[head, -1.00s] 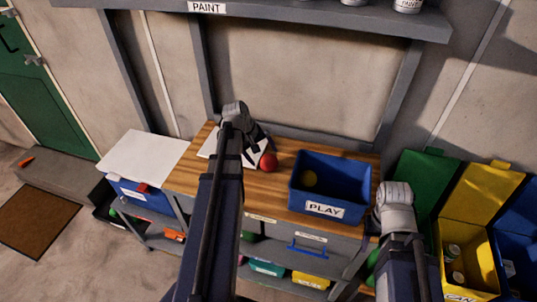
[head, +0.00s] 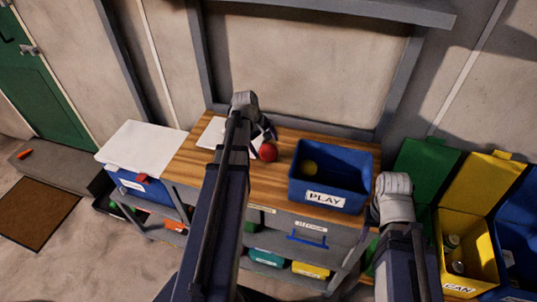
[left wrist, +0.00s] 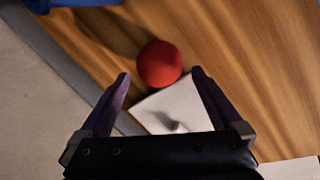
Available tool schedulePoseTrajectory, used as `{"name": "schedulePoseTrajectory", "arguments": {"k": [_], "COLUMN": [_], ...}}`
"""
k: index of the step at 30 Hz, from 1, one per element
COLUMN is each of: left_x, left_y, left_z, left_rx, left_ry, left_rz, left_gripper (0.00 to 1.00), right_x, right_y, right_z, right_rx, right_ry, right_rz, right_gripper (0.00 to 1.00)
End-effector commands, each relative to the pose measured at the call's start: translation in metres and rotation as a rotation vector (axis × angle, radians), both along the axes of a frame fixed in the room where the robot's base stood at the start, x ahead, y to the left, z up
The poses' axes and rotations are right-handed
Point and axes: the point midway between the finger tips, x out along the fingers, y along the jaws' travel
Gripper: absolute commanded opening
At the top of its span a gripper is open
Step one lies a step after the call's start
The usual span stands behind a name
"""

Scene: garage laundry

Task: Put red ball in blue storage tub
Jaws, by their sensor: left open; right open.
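The red ball (head: 268,152) rests on the wooden bench top, at the edge of a white sheet. In the left wrist view the ball (left wrist: 160,64) lies just beyond the fingertips, roughly between them. My left gripper (left wrist: 159,77) is open and empty; in the head view it (head: 262,132) is beside the ball, partly hidden by my arm.
White paper (head: 212,133) lies on the bench behind my left arm. A blue cooler with a white lid (head: 142,146) stands to the left. Green, yellow (head: 468,235) and blue bins stand at the right. Drawers and shelves with tubs are below the bench top. Bench space between ball and tub is clear.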

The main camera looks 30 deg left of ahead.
Motion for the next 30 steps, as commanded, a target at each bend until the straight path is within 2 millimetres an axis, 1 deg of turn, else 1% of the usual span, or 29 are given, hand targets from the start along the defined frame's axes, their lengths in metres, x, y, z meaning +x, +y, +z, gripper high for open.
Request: {"name": "schedulePoseTrajectory", "arguments": {"k": [5,12,15,22,23,30], "left_x": [0.005,0.013,0.015,0.015,0.015,0.015], "left_y": [-0.001,-0.004,-0.005,-0.005,-0.005,-0.005], "left_z": [-0.017,-0.046,-0.050,-0.048,-0.048,-0.048], "left_rx": [0.000,0.001,0.000,0.000,0.000,0.000], "left_ry": [0.000,0.000,0.000,0.000,0.000,0.000], "left_rz": [-0.001,-0.002,-0.001,-0.001,-0.001,-0.001], "left_gripper": [1.00,1.00,1.00,1.00,0.98,0.71], "right_x": [0.000,0.000,0.000,0.000,0.000,0.000], "right_y": [0.000,0.000,0.000,0.000,0.000,0.000], "right_z": [-0.017,-0.046,-0.050,-0.048,-0.048,-0.048], "right_rx": [0.000,0.000,0.000,0.000,0.000,0.000], "right_ry": [0.000,0.000,0.000,0.000,0.000,0.000], "right_rz": [0.000,0.000,0.000,0.000,0.000,0.000], "right_gripper": [0.50,0.50,0.50,0.50,0.50,0.50]}}
